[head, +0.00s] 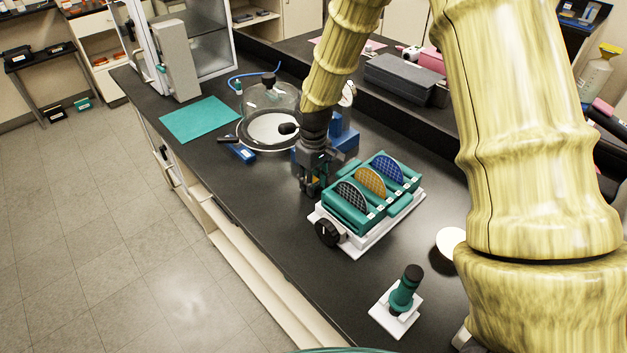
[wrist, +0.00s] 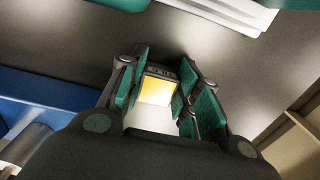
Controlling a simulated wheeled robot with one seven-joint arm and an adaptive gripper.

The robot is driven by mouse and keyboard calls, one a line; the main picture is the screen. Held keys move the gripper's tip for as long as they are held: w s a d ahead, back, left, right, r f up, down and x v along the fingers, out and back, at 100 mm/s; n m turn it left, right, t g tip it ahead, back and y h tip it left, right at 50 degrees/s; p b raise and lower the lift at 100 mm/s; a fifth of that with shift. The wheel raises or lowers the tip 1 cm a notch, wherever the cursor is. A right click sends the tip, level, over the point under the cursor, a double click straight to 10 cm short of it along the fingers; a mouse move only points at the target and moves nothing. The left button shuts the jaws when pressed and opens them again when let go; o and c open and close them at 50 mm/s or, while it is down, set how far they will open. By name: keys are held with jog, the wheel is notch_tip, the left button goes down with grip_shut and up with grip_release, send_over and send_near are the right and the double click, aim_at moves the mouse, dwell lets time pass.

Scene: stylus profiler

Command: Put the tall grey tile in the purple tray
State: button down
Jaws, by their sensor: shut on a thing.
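My gripper (wrist: 158,104) is shut on a small block (wrist: 156,90) with a yellow-orange lit face and a dark edge. I cannot tell whether this is the tall grey tile. In the head view my gripper (head: 313,188) points down just left of the teal wafer rack, with a small gap or contact that I cannot make out. The held block is mostly hidden there. I cannot make out a purple tray in either view.
The wafer rack (head: 349,222) holds grey, gold and blue discs on a white base. A glass dome (head: 270,105) and blue blocks (head: 343,135) stand behind my gripper. A green-handled tool (head: 404,290) stands in front. A teal mat (head: 201,119) lies at left.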

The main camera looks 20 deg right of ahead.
jog(key=shift+f, duration=0.1)
jog(key=c, duration=1)
grip_release()
jog(key=shift+c, duration=0.2)
